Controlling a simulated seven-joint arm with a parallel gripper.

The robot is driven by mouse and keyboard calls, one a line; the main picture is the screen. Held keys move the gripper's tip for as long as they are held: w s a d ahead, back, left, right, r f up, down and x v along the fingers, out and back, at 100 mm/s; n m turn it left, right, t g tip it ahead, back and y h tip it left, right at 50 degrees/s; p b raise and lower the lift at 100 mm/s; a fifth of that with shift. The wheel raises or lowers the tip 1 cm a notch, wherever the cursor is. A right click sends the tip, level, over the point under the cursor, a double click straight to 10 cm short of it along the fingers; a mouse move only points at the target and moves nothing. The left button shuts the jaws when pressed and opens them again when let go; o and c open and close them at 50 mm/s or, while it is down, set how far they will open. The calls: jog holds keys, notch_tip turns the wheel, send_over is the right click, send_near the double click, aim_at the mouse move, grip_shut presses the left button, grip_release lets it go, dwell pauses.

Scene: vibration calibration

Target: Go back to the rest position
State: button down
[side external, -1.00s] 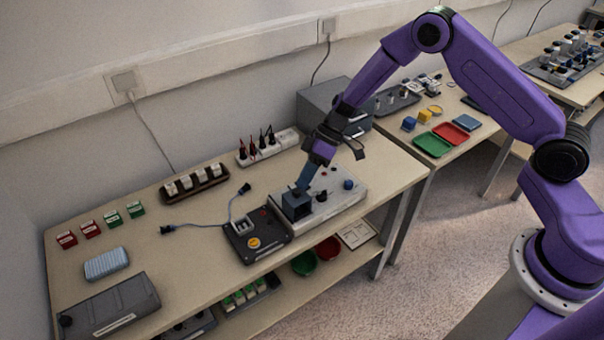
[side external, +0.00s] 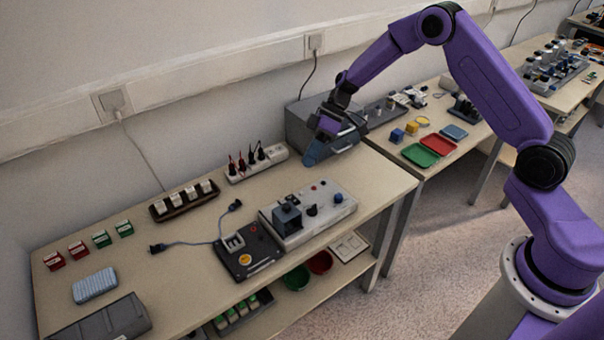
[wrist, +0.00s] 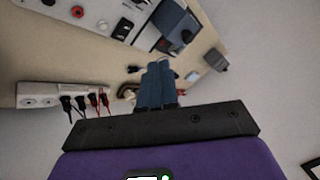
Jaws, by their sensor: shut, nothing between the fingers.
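My gripper (side external: 312,155) is raised above the back right part of the workbench (side external: 225,185), in front of a grey box. Its blue-grey fingers are together and hold nothing; they also show in the wrist view (wrist: 158,85). The calibration unit (side external: 335,207), a pale box with knobs and a dark block (side external: 288,217) on its left part, stands on the bench below and apart from my gripper. The black device (side external: 247,250) with a yellow button sits to its left.
A power strip (side external: 257,163) with red and black plugs lies along the wall side. The grey box (side external: 330,125) stands close behind my gripper. A second table holds a green tray (side external: 420,155) and a red tray (side external: 438,146).

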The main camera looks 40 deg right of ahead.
jog(key=s+a+r+n+g+h, duration=0.1)
jog(key=s+a+r+h, duration=0.1)
jog(key=s+r, duration=0.6)
jog(key=s+a+r+g+h, duration=0.1)
jog(key=s+a+r+h, duration=0.15)
jog(key=s, duration=0.95)
jog(key=s+d+r+t+h, duration=0.1)
jog(key=s+d, duration=0.3)
jog(key=s, duration=0.4)
jog(key=s+d+r+n+t+h, duration=0.1)
jog(key=s+d, duration=0.3)
jog(key=s, duration=0.5)
jog(key=shift+s+d+r+t, duration=0.2)
jog(key=shift+d+r+t, duration=0.15)
jog(key=shift+r+t, duration=0.25)
jog(key=shift+r+h, duration=0.1)
jog(key=shift+h, duration=0.15)
